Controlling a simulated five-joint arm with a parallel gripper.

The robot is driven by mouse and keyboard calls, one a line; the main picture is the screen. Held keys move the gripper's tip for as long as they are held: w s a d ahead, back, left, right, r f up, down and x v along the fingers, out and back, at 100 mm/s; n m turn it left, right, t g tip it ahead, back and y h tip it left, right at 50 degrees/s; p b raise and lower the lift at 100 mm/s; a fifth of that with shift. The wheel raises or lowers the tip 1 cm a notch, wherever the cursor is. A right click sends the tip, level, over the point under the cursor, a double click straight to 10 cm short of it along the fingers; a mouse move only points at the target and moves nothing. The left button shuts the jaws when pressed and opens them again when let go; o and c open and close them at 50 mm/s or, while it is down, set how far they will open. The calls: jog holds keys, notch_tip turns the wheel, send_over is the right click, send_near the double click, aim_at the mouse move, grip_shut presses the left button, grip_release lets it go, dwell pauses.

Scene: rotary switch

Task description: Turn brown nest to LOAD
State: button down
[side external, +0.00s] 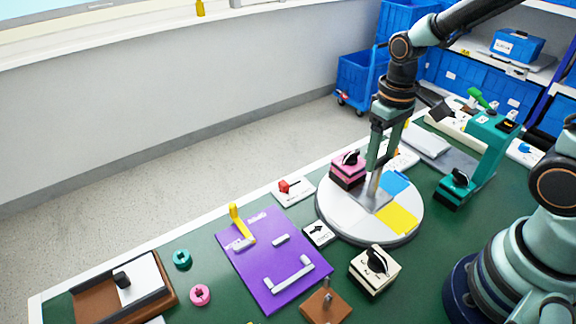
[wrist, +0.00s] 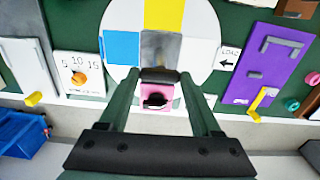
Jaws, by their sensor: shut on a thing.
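A round white turntable (side external: 335,212) with a blue patch (side external: 396,183) and a yellow patch (side external: 398,218) lies on the green table. It also shows in the wrist view (wrist: 122,80). I cannot make out a clearly brown nest on it. A white tile with a black arrow (side external: 318,233) stands beside its rim, and in the wrist view the tile reads LOAD (wrist: 229,58), arrow toward the disc. The rim there is white. My gripper (side external: 375,180) points down over the disc, shut on a grey upright handle (side external: 373,188); its fingers partly hide it.
A pink block with a black knob (side external: 348,167) stands close to the handle. A cream knob box (side external: 375,270), a brown block with a peg (side external: 327,307) and a purple panel with a yellow lever (side external: 270,265) are nearby. A teal machine (side external: 485,150) stands at right.

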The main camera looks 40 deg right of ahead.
jog(key=shift+n, duration=2.2)
jog(key=shift+r+n, duration=0.1)
jog(key=shift+n, duration=6.6)
jog(key=shift+c, duration=0.4)
grip_release()
